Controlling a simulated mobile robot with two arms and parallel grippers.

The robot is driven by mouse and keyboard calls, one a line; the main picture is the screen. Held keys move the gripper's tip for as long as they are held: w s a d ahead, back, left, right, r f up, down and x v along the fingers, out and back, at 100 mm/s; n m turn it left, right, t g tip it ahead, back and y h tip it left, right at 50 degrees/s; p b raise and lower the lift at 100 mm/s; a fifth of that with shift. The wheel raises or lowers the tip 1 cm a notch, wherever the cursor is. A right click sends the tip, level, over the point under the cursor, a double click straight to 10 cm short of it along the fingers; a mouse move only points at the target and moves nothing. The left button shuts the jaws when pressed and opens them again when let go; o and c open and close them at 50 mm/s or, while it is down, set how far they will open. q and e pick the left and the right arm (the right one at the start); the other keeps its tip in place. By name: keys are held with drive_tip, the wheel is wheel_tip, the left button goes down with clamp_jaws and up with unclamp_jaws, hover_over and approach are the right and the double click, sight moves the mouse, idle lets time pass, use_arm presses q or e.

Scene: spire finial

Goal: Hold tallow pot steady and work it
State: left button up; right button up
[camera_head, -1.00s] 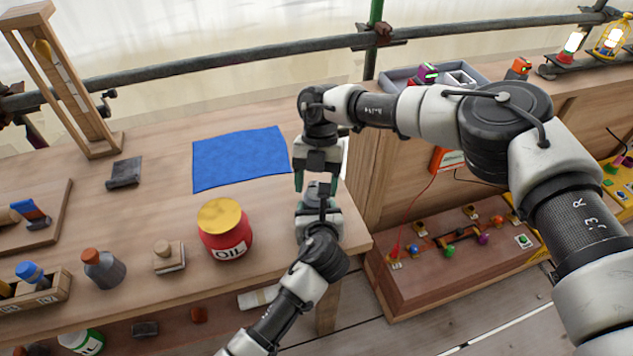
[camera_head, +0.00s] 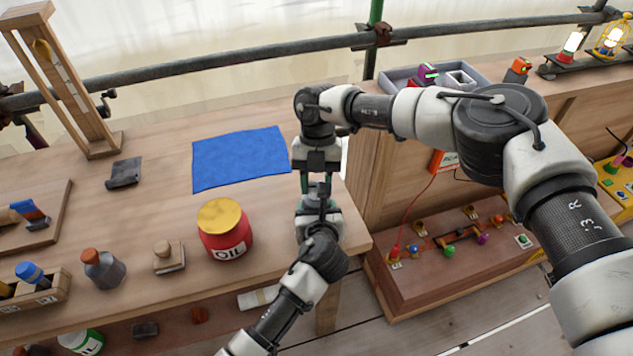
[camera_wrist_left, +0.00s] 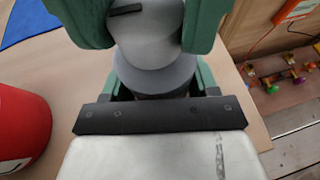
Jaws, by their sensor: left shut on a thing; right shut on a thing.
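The tallow pot, a grey rounded vessel (camera_wrist_left: 155,72) with a paler top part bearing a small dark bar, shows in the left wrist view. My left gripper (camera_wrist_left: 155,88) is shut on its lower body, with green fingers either side. My right gripper (camera_wrist_left: 150,20) is shut on the upper part from above. In the head view the left gripper (camera_head: 321,201) points up and the right gripper (camera_head: 314,184) points down to meet it, over the bench's right end. The grippers hide most of the pot there.
A red oil jar (camera_head: 225,238) with a yellow lid stands left of the grippers on the bench. A blue cloth (camera_head: 240,158) lies behind it. A wooden block (camera_head: 168,258) and a grey bottle (camera_head: 104,270) stand further left. The bench ends just right of the grippers.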

drive_tip(key=n+h, duration=0.1)
drive_tip(key=n, duration=0.2)
drive_tip(key=n+h, duration=0.1)
drive_tip(key=n, duration=0.3)
drive_tip(key=shift+a+h, duration=0.15)
drive_tip(key=shift+h, duration=0.25)
drive_tip(key=n+t+h, duration=0.1)
drive_tip(key=n, duration=0.2)
drive_tip(key=shift+n, duration=0.3)
drive_tip(key=shift+s+n+t+h, duration=0.1)
drive_tip(key=shift+n+t+h, duration=0.5)
drive_tip(key=shift+n, duration=1.3)
drive_tip(key=shift+t, duration=0.3)
drive_tip(key=o, duration=0.9)
drive_tip(key=shift+o, duration=0.2)
drive_tip(key=shift+r, duration=0.1)
drive_tip(key=v, duration=1.2)
